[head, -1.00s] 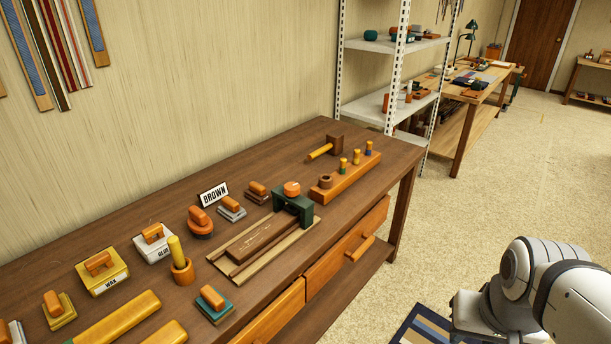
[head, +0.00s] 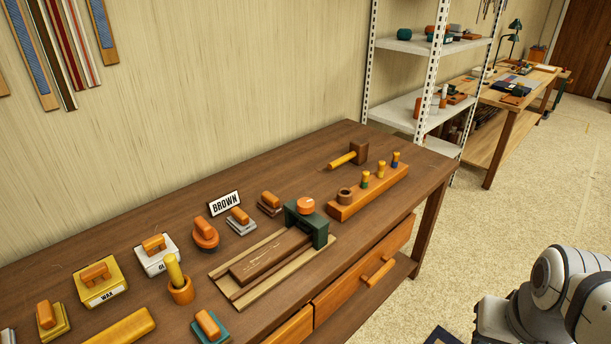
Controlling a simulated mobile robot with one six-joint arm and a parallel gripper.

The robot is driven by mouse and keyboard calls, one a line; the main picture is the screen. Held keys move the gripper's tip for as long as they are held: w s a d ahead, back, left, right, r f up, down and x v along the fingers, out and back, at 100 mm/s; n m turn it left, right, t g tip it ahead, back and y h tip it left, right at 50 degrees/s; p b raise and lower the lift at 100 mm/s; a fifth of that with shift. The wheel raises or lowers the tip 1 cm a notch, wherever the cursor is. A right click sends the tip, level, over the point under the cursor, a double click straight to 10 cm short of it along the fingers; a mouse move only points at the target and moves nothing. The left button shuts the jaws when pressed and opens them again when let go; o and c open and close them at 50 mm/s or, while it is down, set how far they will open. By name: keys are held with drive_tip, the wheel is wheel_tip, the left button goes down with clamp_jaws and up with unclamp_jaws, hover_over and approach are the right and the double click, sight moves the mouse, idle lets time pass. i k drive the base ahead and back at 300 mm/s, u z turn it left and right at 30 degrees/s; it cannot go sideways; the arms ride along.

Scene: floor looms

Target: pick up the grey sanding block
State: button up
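The grey sanding block (head: 240,228) has a flat grey base and an orange grip on top. It sits upright on the brown workbench (head: 165,220), just in front of the BROWN sign (head: 225,203). It stands between a round orange-handled tool (head: 205,233) on its left and a brownish block with an orange grip (head: 270,205) on its right. Part of my own arm shows at the lower right, over the floor and away from the bench. My gripper is not in view.
A wooden board in a jig with a dark green clamp (head: 308,228) lies in front of the block. A peg rack (head: 368,192) and a mallet (head: 350,155) are to the right. Carpeted floor right of the bench is open.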

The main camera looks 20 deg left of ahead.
sight(239, 220)
drive_tip(key=i, duration=0.5)
drive_tip(key=u, duration=2.05)
drive_tip(key=i, duration=0.45)
drive_tip(key=u, duration=0.15)
